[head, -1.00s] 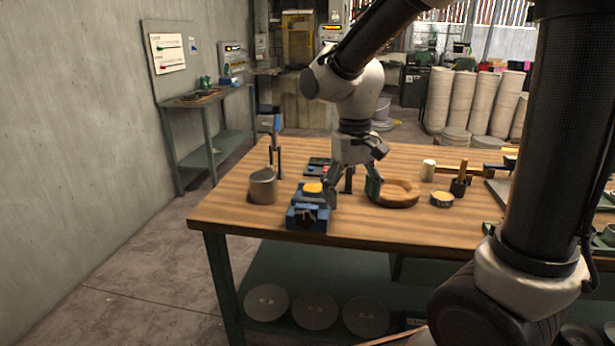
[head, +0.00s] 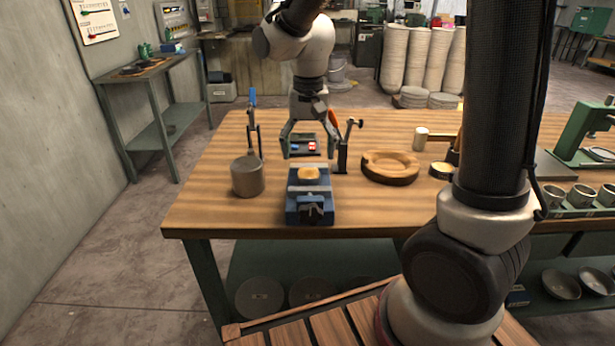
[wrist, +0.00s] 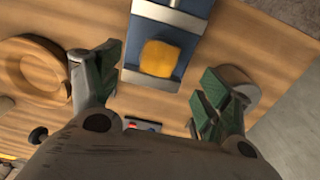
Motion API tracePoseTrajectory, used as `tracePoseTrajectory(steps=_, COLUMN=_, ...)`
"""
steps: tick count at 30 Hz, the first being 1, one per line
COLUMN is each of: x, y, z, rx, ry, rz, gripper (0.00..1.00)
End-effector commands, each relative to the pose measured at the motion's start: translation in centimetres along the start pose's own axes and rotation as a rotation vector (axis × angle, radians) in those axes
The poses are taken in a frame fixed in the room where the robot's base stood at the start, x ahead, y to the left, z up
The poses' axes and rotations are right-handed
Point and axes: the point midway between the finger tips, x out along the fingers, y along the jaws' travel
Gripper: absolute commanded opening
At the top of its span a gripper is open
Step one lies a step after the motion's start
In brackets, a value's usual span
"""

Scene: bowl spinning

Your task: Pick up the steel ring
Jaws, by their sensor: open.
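I cannot clearly make out a steel ring in either view. My gripper (head: 314,153) is open and empty, pointing down over the bench just behind the blue vise (head: 311,212). In the wrist view my gripper (wrist: 157,72) has its green fingers wide apart, with the vise (wrist: 170,18) between and beyond them. A yellow-orange piece (head: 309,173) sits on the vise; it also shows in the wrist view (wrist: 161,58). No finger visibly touches it.
A grey cylinder (head: 247,176) stands left of the vise, close to one finger in the wrist view. A round wooden dish (head: 390,170) lies to the right. A blue-topped upright tool (head: 253,122) and a dark post (head: 343,148) stand near my gripper. The front-left bench top is clear.

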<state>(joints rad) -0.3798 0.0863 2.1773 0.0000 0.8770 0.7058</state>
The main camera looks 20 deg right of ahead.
Motion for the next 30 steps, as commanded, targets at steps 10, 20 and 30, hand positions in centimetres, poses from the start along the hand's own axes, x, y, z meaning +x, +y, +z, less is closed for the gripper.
tracePoseTrajectory(steps=10, x=5.1, y=0.1, z=-0.2, rx=0.0, ry=-0.004, rz=0.003, gripper=0.79)
tracePoseTrajectory(steps=20, x=6.8, y=0.1, z=-0.3, rx=-0.001, ry=0.0, rz=0.0, gripper=0.79)
tracePoseTrajectory(steps=30, x=6.8, y=0.1, z=-0.3, rx=-0.002, ry=-0.001, rz=0.0, gripper=0.28)
